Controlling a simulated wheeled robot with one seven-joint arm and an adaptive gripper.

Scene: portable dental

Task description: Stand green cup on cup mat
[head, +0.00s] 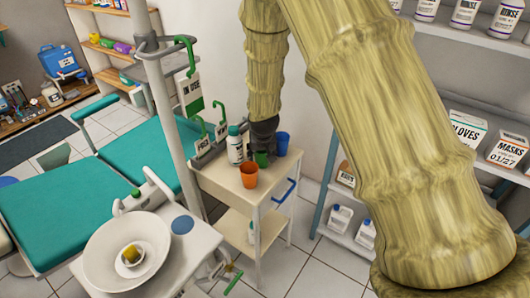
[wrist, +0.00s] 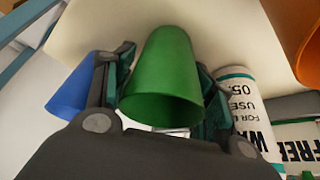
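The green cup (head: 262,158) stands upright on the cream cart, just under my gripper (head: 264,137) in the head view. In the wrist view the green cup (wrist: 165,75) sits between the two fingers of my gripper (wrist: 164,75), its open mouth toward the camera. A finger lies close along each side of the cup; I cannot tell whether they press on it. A round blue disc (head: 182,224), which looks like the cup mat, lies bare on the white unit beside the basin.
On the cart (head: 220,181), an orange cup (head: 249,175) stands in front of the green cup and a blue cup (head: 282,143) close to its right. A white bottle (head: 235,146) stands left. A pole (head: 172,110) and basin (head: 105,269) are near the disc.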

